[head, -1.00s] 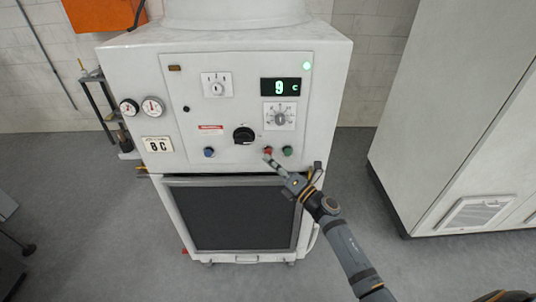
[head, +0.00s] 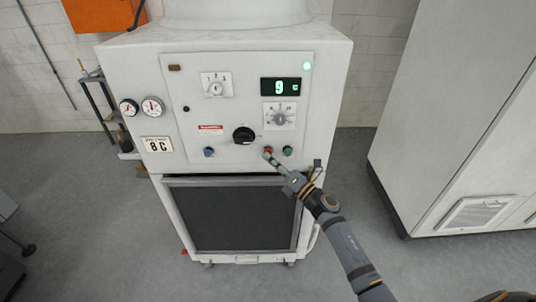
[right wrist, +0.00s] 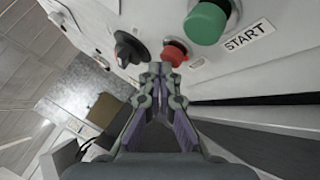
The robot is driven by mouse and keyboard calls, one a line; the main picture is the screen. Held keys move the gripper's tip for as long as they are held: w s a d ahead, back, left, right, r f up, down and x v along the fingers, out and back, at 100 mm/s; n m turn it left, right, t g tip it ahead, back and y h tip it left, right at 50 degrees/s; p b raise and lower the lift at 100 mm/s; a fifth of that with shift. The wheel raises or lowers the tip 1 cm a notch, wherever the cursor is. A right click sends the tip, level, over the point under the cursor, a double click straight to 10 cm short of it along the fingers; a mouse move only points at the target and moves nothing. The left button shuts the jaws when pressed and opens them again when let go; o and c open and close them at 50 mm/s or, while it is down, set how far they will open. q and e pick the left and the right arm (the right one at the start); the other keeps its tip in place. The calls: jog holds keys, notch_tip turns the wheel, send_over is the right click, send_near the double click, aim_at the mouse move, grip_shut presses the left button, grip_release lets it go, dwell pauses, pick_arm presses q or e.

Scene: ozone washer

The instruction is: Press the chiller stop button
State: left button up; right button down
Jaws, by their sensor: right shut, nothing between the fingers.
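The chiller (head: 120,70) is a white cabinet with a control panel on its upper front. The red button (head: 267,150) is low on the panel, between the black rotary knob (head: 243,135) and the green button (head: 288,151). In the right wrist view the red button (right wrist: 174,53) sits beside the green button (right wrist: 207,23), which has a START label (right wrist: 247,37). My right gripper (head: 270,158) is shut and empty, its fingertips right at the red button. In the right wrist view the fingertips (right wrist: 160,68) overlap its lower left edge; contact is not certain. My left gripper is not in view.
A blue button (head: 209,152) is at the panel's lower left. The display (head: 281,86) reads 9, and a green lamp (head: 307,65) is lit. Two gauges (head: 152,106) are at the left. A tall grey cabinet (head: 435,110) stands at the right.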

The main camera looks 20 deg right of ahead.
jog(key=shift+w, duration=0.15)
dwell(0.3)
jog(key=shift+s+a, duration=0.2)
jog(key=shift+s, duration=0.65)
jog(key=shift+s+a+p, duration=0.2)
jog(key=shift+s+a, duration=0.05)
jog(key=shift+s, duration=0.55)
jog(key=shift+s+a+p, duration=0.2)
jog(key=shift+s, duration=0.6)
jog(key=shift+s+a+p, duration=0.2)
jog(key=shift+s+a, duration=0.05)
jog(key=shift+s, duration=0.55)
